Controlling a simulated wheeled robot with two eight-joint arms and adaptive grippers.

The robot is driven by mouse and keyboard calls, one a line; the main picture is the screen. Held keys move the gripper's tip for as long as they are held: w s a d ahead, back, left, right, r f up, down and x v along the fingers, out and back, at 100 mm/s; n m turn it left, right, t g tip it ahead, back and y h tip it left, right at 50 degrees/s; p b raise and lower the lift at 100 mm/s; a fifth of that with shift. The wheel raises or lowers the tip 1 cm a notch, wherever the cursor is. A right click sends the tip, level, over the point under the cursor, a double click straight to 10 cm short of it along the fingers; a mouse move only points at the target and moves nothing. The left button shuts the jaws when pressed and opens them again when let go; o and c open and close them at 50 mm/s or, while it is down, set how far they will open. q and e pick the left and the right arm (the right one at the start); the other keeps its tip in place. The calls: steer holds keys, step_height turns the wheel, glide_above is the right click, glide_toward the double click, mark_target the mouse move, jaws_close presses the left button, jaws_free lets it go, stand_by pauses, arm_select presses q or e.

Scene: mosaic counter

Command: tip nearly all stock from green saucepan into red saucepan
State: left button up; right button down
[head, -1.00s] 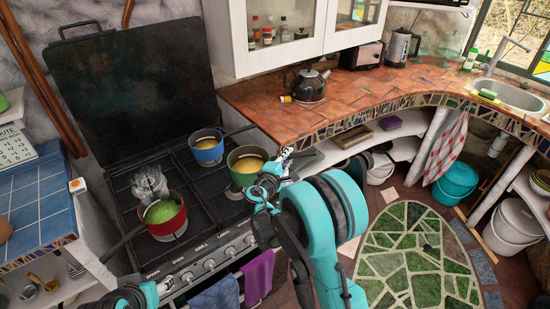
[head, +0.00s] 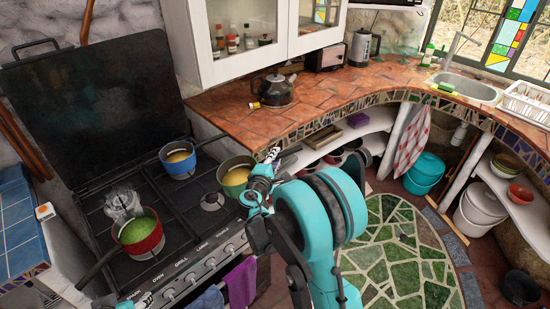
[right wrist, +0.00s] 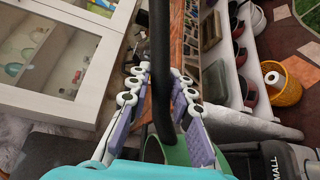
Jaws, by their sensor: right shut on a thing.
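The green saucepan (head: 231,185), with yellowish stock in it, is near the right edge of the cooker. It looks roughly level; I cannot tell whether it is clear of the hob. My right gripper (head: 270,163) is shut on its dark handle. In the right wrist view, the handle (right wrist: 161,60) runs between the fingers (right wrist: 160,105), and part of the green wall (right wrist: 177,152) shows below. The red saucepan (head: 146,246) stands at the front left of the hob with green contents. My left gripper (head: 142,300) barely shows at the bottom edge, its jaws unclear.
A blue saucepan (head: 180,169) with yellowish contents stands at the back of the hob (head: 188,222). A glass item (head: 122,203) is behind the red saucepan. The tiled counter (head: 225,103) with a kettle (head: 272,91) lies at the back right.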

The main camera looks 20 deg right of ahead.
steer(key=shift+a, duration=0.1)
stand_by(0.5)
